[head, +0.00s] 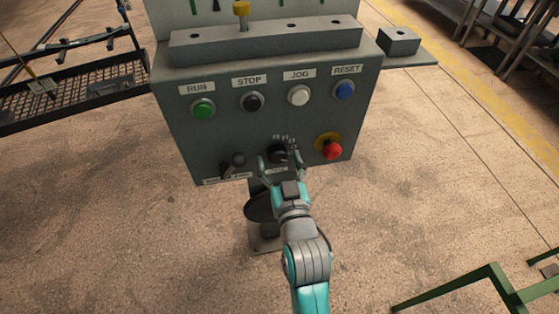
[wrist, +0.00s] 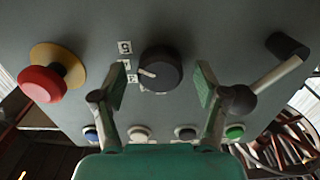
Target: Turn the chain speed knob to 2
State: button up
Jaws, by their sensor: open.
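The chain speed knob (head: 279,153) is a round dark knob low on the front of a grey control box. In the wrist view the knob (wrist: 162,66) has a white pointer mark at its left edge, toward the small number plates (wrist: 125,62). One plate looks like a 5; the others are partly hidden by a finger or too small to read, so I cannot tell the setting. My gripper (head: 280,159) is open, with one finger on each side of the knob. In the wrist view my gripper (wrist: 161,80) shows gaps between both fingers and the knob.
A red emergency button (head: 332,150) on a yellow base is right of the knob. A black-tipped lever (head: 237,160) is left of it. Green (head: 203,108), black (head: 253,102), white (head: 298,95) and blue (head: 344,90) buttons line up above.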

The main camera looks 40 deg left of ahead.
jog(key=c, duration=1.2)
jog(key=shift+n, duration=0.3)
jog(key=n, duration=1.3)
jog(key=shift+w, duration=0.1)
jog(key=shift+n, duration=2)
